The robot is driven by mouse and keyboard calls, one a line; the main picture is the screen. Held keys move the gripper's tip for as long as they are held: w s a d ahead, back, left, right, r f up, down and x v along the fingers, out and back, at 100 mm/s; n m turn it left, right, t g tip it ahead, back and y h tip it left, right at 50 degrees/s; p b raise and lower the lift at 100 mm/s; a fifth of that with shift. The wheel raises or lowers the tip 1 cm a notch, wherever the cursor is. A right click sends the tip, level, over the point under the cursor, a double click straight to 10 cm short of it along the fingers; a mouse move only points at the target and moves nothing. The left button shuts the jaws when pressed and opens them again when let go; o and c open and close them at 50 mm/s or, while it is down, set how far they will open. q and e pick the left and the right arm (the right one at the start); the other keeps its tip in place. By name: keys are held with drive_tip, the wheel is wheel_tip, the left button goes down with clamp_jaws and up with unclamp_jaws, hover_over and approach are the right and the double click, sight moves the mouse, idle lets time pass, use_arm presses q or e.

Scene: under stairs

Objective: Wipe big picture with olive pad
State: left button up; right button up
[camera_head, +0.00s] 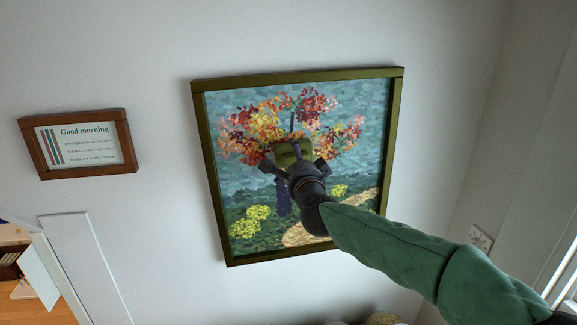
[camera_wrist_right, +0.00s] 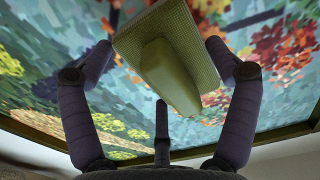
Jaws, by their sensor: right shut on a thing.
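The big picture (camera_head: 346,187), a tree with red and yellow leaves in an olive-green frame, hangs on the white wall in the middle of the head view. Its painted surface (camera_wrist_right: 120,115) fills much of the right wrist view. My right gripper (camera_head: 291,158) is in front of the tree, shut on the olive pad (camera_head: 286,151). The right wrist view shows the pad (camera_wrist_right: 203,38) with its raised grip between the dark fingers, its flat side toward the canvas. I cannot tell whether the pad touches the canvas. My left gripper is not in view.
A small brown-framed "Good morning" sign (camera_head: 77,144) hangs on the wall to the left. A white panel edge (camera_head: 83,262) and a wooden shelf area (camera_head: 20,270) are at lower left. A wall switch plate (camera_head: 480,238) is at right. Bare wall surrounds the picture.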

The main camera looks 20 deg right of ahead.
sight(315, 156)
drive_tip(key=shift+s+d+r+b, duration=0.15)
drive_tip(key=shift+s+d+b, duration=0.2)
drive_tip(key=shift+d, duration=0.75)
drive_tip(key=shift+s+d+r+b, duration=0.25)
drive_tip(key=shift+d+b, duration=0.15)
drive_tip(key=shift+d, duration=0.75)
drive_tip(key=shift+s+d+r+b, duration=0.1)
drive_tip(key=shift+s+d+b, duration=0.25)
drive_tip(key=shift+d, duration=0.75)
drive_tip(key=shift+d, duration=0.15)
drive_tip(key=shift+s+d+r+b, duration=0.2)
drive_tip(key=shift+d+b, duration=0.15)
drive_tip(key=shift+d, duration=0.35)
drive_tip(key=shift+s+d+r+b, duration=0.15)
drive_tip(key=shift+d+b, duration=0.2)
drive_tip(key=shift+d, duration=0.35)
